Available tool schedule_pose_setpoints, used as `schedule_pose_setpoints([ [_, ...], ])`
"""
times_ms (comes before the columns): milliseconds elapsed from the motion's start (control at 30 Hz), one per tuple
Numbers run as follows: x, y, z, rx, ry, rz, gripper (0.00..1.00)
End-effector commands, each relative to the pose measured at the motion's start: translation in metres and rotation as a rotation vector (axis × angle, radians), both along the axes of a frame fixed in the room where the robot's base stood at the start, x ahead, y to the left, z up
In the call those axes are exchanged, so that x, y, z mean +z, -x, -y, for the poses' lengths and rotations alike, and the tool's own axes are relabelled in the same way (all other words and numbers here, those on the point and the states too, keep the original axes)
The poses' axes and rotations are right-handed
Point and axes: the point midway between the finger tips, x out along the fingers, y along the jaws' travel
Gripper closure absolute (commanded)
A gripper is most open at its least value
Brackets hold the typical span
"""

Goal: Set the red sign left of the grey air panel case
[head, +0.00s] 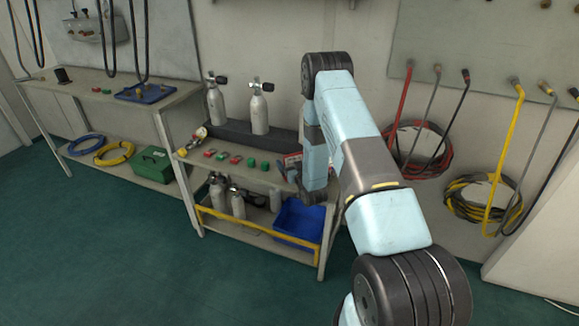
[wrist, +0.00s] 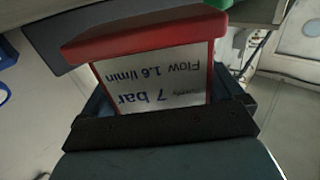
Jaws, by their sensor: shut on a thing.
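The red sign has a red frame and a white face with blue and dark print, "7 bar" and "Flow 1.6 l/min". It fills the middle of the wrist view (wrist: 150,72), upside down. My gripper (wrist: 168,108) is shut on it, one dark finger at each side. In the head view a small part of the sign (head: 292,158) shows at the bench's right end, mostly hidden by my arm. My gripper is largely hidden there too. I cannot pick out the grey air panel case with certainty; a light grey panel with fittings (head: 88,28) is on the wall at the upper left.
Two grey cylinders (head: 260,112) stand at a dark block (head: 228,133) on the middle bench. Several red and green small parts (head: 236,159) lie in front. The left bench holds a blue tray (head: 146,93). Hoses (head: 490,200) hang at the right. The green floor is open in front.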

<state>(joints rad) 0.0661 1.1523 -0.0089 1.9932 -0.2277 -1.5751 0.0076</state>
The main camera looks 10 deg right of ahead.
Motion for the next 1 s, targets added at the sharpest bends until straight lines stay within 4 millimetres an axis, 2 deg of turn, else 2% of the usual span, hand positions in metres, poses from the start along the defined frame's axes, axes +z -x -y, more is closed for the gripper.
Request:
schedule_pose_setpoints([
  [133,-0.014,0.0,0.0,0.0,0.0,0.0,0.42],
  [467,-0.016,0.0,0.001,-0.001,0.0,0.0,0.42],
  [500,-0.016,0.0,0.001,-0.001,0.0,0.0,0.03],
  [533,-0.016,0.0,0.001,-0.001,0.0,0.0,0.0],
  [833,-0.014,0.001,0.002,-0.002,0.0,0.0,0.0],
  [1000,-0.015,0.02,0.005,-0.003,0.0,-0.002,0.0],
])
